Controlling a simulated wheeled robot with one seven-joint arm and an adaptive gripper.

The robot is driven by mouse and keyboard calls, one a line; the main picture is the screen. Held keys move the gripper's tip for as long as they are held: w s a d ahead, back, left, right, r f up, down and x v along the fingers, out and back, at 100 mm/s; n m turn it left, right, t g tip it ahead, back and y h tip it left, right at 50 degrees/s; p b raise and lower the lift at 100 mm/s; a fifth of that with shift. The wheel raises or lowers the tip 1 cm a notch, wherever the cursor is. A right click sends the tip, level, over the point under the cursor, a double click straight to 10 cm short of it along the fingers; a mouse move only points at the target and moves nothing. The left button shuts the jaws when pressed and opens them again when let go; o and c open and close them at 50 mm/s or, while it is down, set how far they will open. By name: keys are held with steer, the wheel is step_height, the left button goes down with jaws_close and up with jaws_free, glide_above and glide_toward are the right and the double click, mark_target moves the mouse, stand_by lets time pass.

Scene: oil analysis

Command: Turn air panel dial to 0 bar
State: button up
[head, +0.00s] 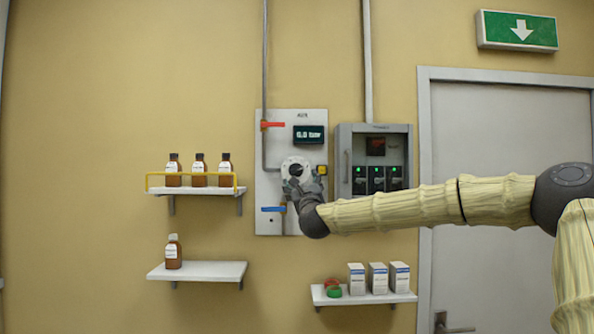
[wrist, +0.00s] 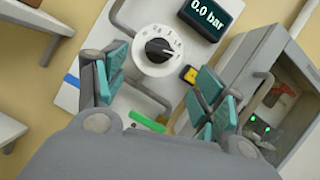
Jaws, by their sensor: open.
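The air panel (head: 268,215) is a pale plate on the wall, marked "AIR". Its dial (head: 295,168) is a white disc with a dark knob, and it also shows in the wrist view (wrist: 158,49). The display (wrist: 210,18) reads 0.0 bar in the wrist view; in the head view (head: 308,135) it is small but lit. My gripper (head: 304,186) is in front of the panel, just below the dial. In the wrist view its teal-padded fingers (wrist: 165,88) are spread apart with nothing between them, and the dial is beyond the gap, apart from the pads.
A yellow part (head: 322,170) sits right of the dial. A grey cabinet (head: 343,165) stands close on the right. Bottle shelves (head: 205,190) are on the left.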

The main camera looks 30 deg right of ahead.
mark_target(296, 171)
steer(key=p+x, duration=0.6)
steer(key=x, duration=0.5)
steer(key=shift+s, duration=0.1)
steer(key=c, duration=1)
